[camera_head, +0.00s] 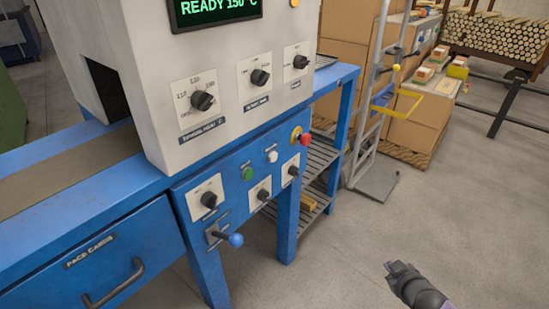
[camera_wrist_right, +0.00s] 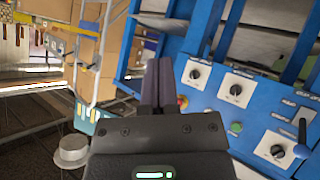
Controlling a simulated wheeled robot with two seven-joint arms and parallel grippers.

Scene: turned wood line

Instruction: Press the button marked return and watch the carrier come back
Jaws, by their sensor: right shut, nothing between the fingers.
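The blue control panel (camera_head: 235,190) has a green button (camera_head: 248,173), a white button (camera_head: 272,156) and a red mushroom knob (camera_head: 305,139). Their small labels are too blurred to read, so I cannot tell which is marked return. The green button also shows in the wrist view (camera_wrist_right: 235,128). My right gripper (camera_head: 390,267) is shut and empty, apart from the panel, to its lower right in the head view. Its closed fingers (camera_wrist_right: 157,85) show in the wrist view, partly covering the red knob. No carrier is recognisable on the belt (camera_head: 70,170). My left gripper is out of view.
The grey machine's display (camera_head: 215,10) reads READY 150 °C, above several black dials. A blue-handled lever (camera_head: 235,240) sticks out below the panel. A hand truck (camera_head: 375,180) and cardboard boxes (camera_head: 345,70) stand behind. The floor around my right gripper is clear.

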